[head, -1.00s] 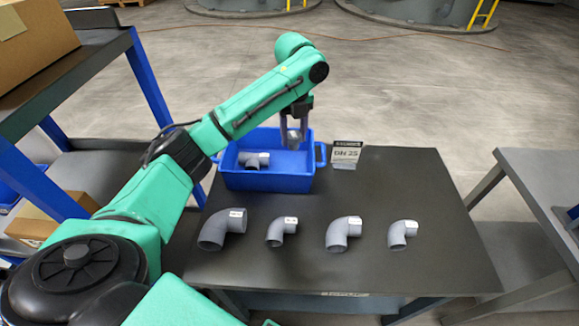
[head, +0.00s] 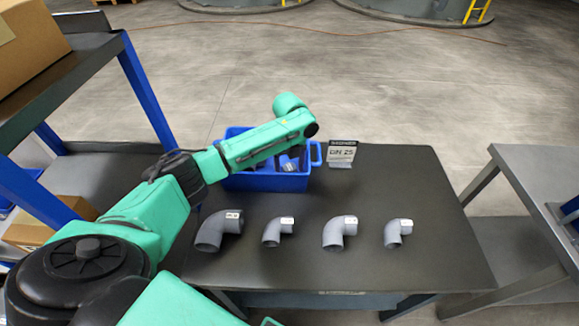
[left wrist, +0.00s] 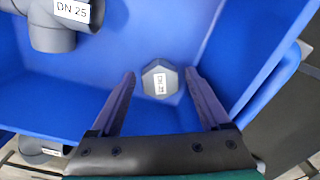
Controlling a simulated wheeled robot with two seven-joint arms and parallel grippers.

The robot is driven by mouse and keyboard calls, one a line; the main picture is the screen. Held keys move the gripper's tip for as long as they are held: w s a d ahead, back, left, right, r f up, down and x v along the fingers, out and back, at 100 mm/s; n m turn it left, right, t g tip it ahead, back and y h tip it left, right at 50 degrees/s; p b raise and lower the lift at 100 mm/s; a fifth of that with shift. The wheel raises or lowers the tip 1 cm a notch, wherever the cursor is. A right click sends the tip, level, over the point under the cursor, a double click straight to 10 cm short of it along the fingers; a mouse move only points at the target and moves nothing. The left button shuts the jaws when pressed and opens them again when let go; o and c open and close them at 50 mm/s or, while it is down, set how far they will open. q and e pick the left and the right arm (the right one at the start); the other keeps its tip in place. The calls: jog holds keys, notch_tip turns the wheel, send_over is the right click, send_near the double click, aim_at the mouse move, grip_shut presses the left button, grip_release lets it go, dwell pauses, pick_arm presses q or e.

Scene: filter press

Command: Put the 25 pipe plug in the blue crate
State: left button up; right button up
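The pipe plug (left wrist: 160,79) is a grey hexagonal piece labelled DN 25. In the left wrist view it is inside the blue crate (left wrist: 115,103), near a corner, and looks to be on the crate floor. My left gripper (left wrist: 159,74) is open, its two purple fingers reaching into the crate on either side of the plug, with a visible gap to each. In the head view the blue crate (head: 265,183) stands at the back of the dark table, and my left arm covers much of its inside. My right gripper is not in view.
A grey DN 25 tee (left wrist: 55,35) lies in the crate. A DN 25 sign (head: 341,152) stands right of the crate. Several grey elbows (head: 219,230) lie in a row along the table's front. The table's right part is clear. A blue-framed shelf (head: 147,84) stands at left.

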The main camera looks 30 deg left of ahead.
aim_at(289, 167)
pick_arm(q)
notch_tip(289, 167, up, 12)
jog(key=shift+b, duration=0.4)
dwell(0.5)
